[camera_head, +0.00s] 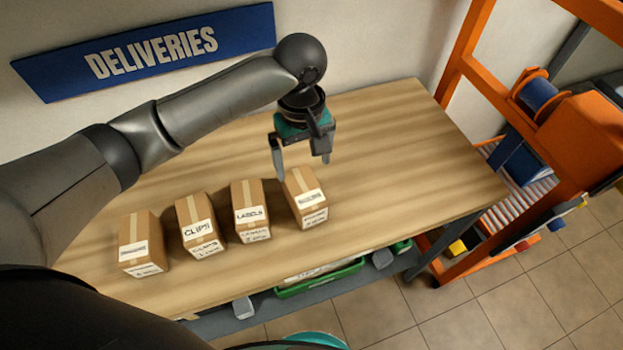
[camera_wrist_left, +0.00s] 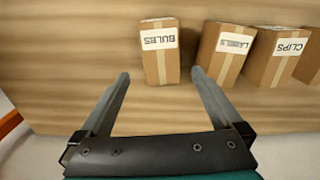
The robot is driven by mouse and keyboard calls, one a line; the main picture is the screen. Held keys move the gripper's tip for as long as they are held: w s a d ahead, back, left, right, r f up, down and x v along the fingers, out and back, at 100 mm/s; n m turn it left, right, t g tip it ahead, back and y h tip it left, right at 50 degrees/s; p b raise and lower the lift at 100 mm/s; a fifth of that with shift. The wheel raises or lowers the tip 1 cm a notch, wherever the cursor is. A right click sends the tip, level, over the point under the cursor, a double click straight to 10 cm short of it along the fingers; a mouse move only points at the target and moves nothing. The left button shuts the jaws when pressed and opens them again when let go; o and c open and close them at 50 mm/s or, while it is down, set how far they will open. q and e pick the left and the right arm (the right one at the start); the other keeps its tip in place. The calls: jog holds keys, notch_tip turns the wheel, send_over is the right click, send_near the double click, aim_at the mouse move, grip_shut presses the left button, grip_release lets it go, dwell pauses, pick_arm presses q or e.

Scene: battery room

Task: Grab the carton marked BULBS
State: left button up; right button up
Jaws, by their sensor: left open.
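The BULBS carton (camera_head: 306,207) is a brown taped box with white labels, at the right end of a row on the table. Its label is hard to read in the head view but reads BULBS, upside down, in the left wrist view (camera_wrist_left: 161,63). My left gripper (camera_head: 302,166) is open and empty, above the table just behind the carton. In the wrist view its fingers (camera_wrist_left: 160,74) point toward the carton, one to each side, with the carton apparently ahead of the tips. My right gripper is not in view.
The LABELS carton (camera_head: 250,212) stands close beside the BULBS carton. The CLIPS carton (camera_head: 200,226) and a carton with an unreadable label (camera_head: 141,245) stand farther left. The wooden table (camera_head: 405,150) is clear to the right. An orange frame (camera_head: 455,60) stands beyond its right end.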

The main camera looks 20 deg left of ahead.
aim_at(303, 187)
pick_arm(q)
jog(key=f, duration=0.4)
jog(key=shift+s+a+f+b, duration=0.15)
jog(key=shift+s+b, duration=0.1)
jog(key=shift+b, duration=0.15)
notch_tip(303, 187, down, 4)
jog(key=shift+f+b, duration=0.15)
jog(key=shift+b, duration=0.25)
jog(key=shift+f, duration=0.25)
notch_tip(303, 187, down, 5)
jog(key=shift+r+b, duration=0.15)
jog(key=shift+b, duration=0.45)
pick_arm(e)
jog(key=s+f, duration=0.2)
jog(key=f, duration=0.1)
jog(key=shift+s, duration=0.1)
pick_arm(q)
jog(key=shift+c, duration=1.2)
jog(key=c, duration=1.3)
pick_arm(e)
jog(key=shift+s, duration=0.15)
